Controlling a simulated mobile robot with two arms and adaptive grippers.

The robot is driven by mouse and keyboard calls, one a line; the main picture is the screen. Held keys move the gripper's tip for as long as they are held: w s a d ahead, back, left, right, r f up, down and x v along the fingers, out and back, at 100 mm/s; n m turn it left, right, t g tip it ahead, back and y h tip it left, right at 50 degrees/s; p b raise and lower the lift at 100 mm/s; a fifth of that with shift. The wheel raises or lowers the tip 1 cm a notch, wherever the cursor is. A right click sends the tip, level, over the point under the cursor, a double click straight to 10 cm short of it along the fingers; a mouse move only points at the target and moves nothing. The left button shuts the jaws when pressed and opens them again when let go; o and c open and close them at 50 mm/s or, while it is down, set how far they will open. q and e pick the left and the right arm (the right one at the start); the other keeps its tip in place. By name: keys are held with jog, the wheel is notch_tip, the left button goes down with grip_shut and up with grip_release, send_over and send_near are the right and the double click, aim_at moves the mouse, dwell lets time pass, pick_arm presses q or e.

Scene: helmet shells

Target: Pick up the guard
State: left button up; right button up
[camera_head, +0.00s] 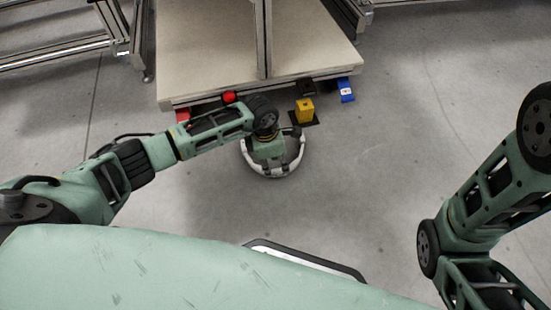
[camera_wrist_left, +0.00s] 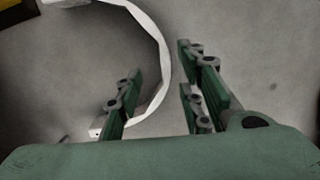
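The guard (camera_head: 298,160) looks like a white curved band on the grey floor, below my left gripper in the head view. In the left wrist view the guard (camera_wrist_left: 159,45) arcs down from the top and passes behind the left finger. My left gripper (camera_head: 268,150) points down over the guard, and its wrist hides part of the band. In the wrist view the left gripper (camera_wrist_left: 160,70) has its fingers apart, with part of the band showing in the gap. I cannot tell the height between fingers and band. My right arm is at the right; its gripper is out of view.
A beige platform (camera_head: 200,60) with a metal frame stands just behind the guard. A yellow block (camera_head: 305,110), a blue piece (camera_head: 346,90) and a red piece (camera_head: 229,96) are at its front edge. The floor (camera_head: 370,170) to the right is clear.

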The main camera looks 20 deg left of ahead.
aim_at(277, 173)
pick_arm(q)
jog(key=f+b, duration=0.1)
jog(key=f, duration=0.1)
jog(key=d+f+b, duration=0.1)
jog(key=f+b, duration=0.1)
jog(key=shift+f, duration=0.15)
grip_shut()
